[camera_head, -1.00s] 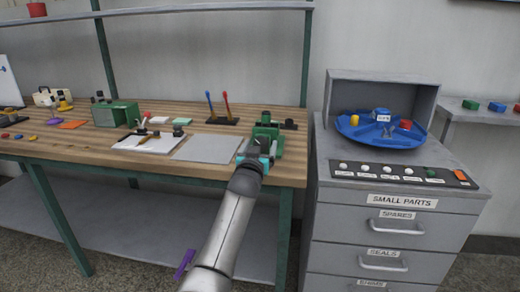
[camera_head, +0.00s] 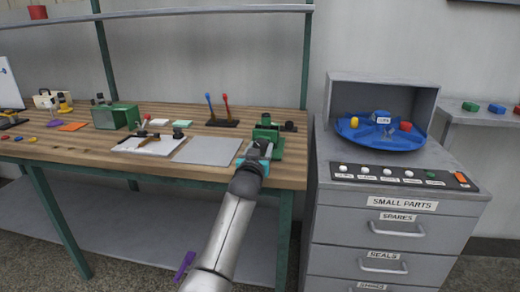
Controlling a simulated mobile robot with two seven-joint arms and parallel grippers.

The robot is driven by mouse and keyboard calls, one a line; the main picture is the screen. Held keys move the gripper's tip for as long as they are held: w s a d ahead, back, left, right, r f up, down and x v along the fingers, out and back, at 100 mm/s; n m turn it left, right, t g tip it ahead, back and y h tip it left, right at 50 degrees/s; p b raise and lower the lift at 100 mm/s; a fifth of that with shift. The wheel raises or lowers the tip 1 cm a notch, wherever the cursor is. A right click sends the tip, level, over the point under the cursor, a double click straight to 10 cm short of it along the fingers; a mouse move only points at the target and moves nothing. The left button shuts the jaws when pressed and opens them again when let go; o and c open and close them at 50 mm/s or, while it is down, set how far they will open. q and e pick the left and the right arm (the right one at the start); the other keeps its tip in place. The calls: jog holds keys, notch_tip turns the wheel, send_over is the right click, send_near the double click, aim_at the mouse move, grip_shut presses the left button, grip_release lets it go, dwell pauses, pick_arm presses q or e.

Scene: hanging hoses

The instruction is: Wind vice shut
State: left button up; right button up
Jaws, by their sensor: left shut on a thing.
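The green vice (camera_head: 268,136) stands at the right front corner of the wooden workbench. My left gripper (camera_head: 255,157) is at the front of the vice, at the bench edge, with the wrist and arm coming up from below. It is shut on a part at the front of the vice, which looks like its handle; the fingers and wrist hide most of that part. A teal patch shows around the gripper. How far apart the vice jaws stand is too small to tell. My right gripper is not in view.
A grey mat (camera_head: 207,150) lies left of the vice. A rack with a blue and a red lever (camera_head: 222,120) stands behind it. A grey drawer cabinet (camera_head: 400,225) with a blue round tray (camera_head: 380,140) stands to the right, across a narrow gap.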

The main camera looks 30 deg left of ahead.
pick_arm(q)
grip_shut()
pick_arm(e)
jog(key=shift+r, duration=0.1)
pick_arm(q)
jog(key=shift+m+p, duration=0.75)
jog(key=shift+m, duration=0.85)
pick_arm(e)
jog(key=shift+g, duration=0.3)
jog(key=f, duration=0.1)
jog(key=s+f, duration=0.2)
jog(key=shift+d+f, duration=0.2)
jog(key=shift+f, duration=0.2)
pick_arm(q)
jog(key=o, duration=1.3)
grip_release()
jog(key=shift+s+d+p, duration=0.1)
jog(key=shift+p, duration=0.2)
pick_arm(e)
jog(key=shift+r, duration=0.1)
